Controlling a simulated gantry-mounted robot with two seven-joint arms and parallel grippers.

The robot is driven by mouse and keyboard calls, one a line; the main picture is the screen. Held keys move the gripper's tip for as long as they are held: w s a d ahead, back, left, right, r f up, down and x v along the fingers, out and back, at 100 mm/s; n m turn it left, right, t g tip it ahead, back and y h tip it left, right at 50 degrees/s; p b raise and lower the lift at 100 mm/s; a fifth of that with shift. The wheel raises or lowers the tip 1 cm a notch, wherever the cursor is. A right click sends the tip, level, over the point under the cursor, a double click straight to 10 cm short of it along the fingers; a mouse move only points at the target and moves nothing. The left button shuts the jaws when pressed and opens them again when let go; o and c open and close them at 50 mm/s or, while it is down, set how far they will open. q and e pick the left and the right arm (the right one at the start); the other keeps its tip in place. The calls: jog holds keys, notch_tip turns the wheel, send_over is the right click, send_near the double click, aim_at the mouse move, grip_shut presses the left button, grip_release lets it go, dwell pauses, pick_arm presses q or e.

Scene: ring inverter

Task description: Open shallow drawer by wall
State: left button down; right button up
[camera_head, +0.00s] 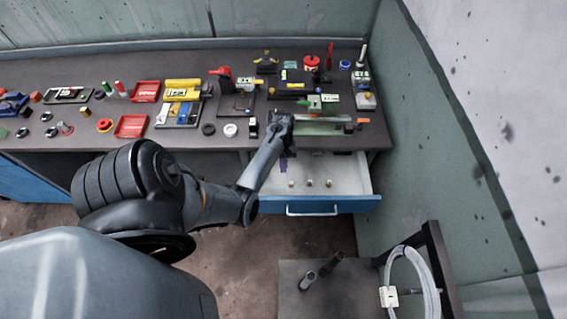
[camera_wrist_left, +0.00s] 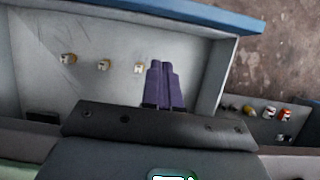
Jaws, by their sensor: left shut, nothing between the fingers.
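The shallow drawer by the wall stands pulled out under the bench's right end, with its pale inside (camera_head: 345,172) showing. Its blue front (camera_head: 345,204) carries a white handle (camera_head: 312,211). Three small light-coloured pieces (camera_head: 310,183) lie in it. My left gripper (camera_head: 283,166) is over the drawer's left part, behind the front panel and away from the handle. In the left wrist view, its purple fingers (camera_wrist_left: 165,86) are together and empty, above the drawer floor (camera_wrist_left: 95,95), near a side wall. The blue front (camera_wrist_left: 200,14) runs along the top there. My right gripper is not in view.
The dark bench top (camera_head: 230,165) holds many tools and parts. A green wall (camera_head: 405,130) rises close on the right. A low stand (camera_head: 300,270) with a coiled pale hose (camera_head: 428,280) is in front. Small parts (camera_wrist_left: 270,112) lie beyond the drawer's side wall.

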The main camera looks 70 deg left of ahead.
pick_arm(q)
jog(key=s+d+f+p, duration=0.1)
jog(key=s+d+f, duration=0.1)
jog(key=d+f, duration=0.4)
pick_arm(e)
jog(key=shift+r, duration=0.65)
pick_arm(q)
jog(key=shift+d+r, duration=0.1)
